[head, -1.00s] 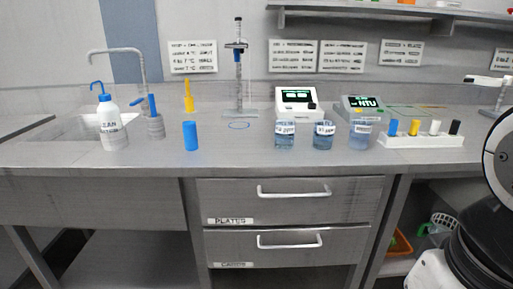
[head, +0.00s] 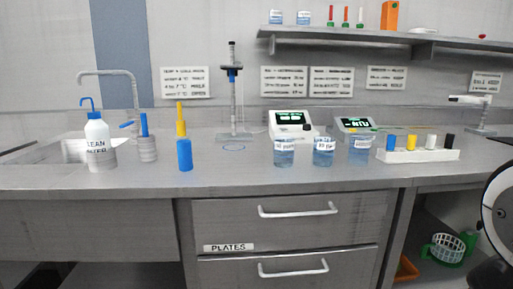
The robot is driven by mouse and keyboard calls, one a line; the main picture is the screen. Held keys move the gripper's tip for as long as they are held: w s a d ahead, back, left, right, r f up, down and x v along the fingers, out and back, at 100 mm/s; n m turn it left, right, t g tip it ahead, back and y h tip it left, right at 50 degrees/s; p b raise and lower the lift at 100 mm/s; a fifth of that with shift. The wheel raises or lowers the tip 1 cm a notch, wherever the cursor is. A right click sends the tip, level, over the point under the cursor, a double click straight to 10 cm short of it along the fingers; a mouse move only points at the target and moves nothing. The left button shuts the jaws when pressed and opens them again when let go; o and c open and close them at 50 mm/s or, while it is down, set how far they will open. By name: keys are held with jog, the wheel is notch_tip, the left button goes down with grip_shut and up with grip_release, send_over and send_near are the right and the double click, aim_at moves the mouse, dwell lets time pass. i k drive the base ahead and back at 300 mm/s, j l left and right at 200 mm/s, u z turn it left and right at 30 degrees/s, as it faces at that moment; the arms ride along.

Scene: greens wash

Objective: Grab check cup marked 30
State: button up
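Three clear cups of bluish liquid stand in a row on the grey counter: a left cup (head: 284,155), a middle cup (head: 323,153) and a right cup (head: 360,150). Each has a white label with small print. The labels are too blurred to tell which one reads 30. All three stand upright and apart from each other. My gripper is not in view; only a black and white part of my arm shows at the right edge.
Behind the cups are two meters, one white (head: 290,122) and one grey (head: 354,125). A white rack (head: 420,156) with coloured caps stands right of them. Left are a blue-and-yellow tool (head: 184,152), a wash bottle (head: 98,145) and a sink (head: 62,151). Drawers (head: 290,222) lie below.

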aim_at(323, 146)
jog(key=l+u, duration=0.25)
jog(key=l, duration=0.55)
jog(key=k+l+u, duration=0.1)
jog(key=l+u, duration=0.15)
jog(key=l, duration=0.55)
